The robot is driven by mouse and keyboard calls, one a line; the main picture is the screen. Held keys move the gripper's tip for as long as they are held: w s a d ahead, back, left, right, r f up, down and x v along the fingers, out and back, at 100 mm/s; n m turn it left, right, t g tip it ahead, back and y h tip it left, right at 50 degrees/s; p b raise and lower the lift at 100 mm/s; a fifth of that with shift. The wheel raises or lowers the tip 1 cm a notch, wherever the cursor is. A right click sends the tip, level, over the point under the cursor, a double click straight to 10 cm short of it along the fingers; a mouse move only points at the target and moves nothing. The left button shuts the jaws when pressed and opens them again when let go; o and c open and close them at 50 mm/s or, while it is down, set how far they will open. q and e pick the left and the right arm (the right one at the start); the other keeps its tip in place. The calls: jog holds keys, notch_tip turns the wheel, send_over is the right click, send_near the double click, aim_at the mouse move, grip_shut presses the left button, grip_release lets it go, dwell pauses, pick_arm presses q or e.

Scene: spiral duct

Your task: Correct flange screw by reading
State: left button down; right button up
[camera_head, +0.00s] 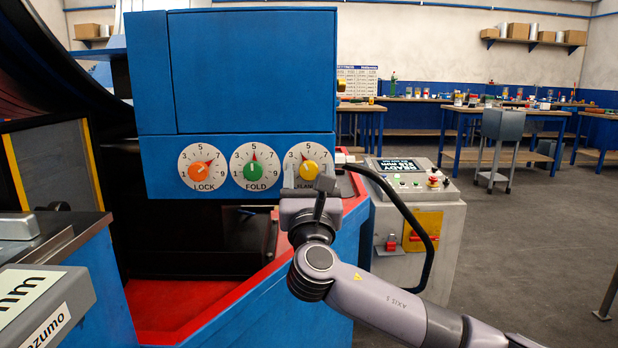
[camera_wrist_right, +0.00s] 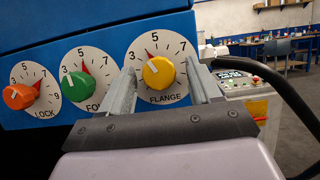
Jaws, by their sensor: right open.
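The yellow FLANGE knob (camera_head: 309,170) sits at the centre of a white numbered dial, right of the orange LOCK knob (camera_head: 198,171) and green FOLD knob (camera_head: 252,170) on the blue machine. In the head view, the right gripper (camera_head: 312,178) covers part of the FLANGE label. My left gripper is not in view.
A control cabinet (camera_head: 412,230) with a small lettered display (camera_head: 400,165) and red button stands right of the machine, a black curved hose (camera_head: 410,220) before it. A grey gauge box with "mm" (camera_head: 45,300) is at lower left. Open floor lies right.

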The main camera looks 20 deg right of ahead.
jog(key=c, duration=1)
jog(key=shift+f+m, duration=0.1)
jog(key=shift+m, duration=0.3)
jog(key=shift+a+m+h+b, duration=0.15)
jog(key=shift+m+h+b, duration=0.15)
jog(key=shift+m+h, duration=0.35)
jog(key=m+g+h, duration=0.1)
jog(key=m, duration=0.1)
jog(key=m+h, duration=0.1)
jog(key=m, duration=0.2)
jog(key=shift+a+g+b, duration=0.1)
jog(key=shift+g+b, duration=0.2)
jog(key=shift+g, duration=0.1)
jog(key=m+g+h, duration=0.1)
jog(key=m, duration=0.2)
jog(key=shift+m, duration=0.25)
jog(key=shift+w+a+m+g+h, duration=0.1)
jog(key=shift+m+g+h, duration=0.3)
jog(key=shift+m, duration=0.6)
jog(key=shift+m+g+h, duration=0.15)
jog(key=shift+m+g, duration=0.35)
jog(key=shift+m, duration=0.5)
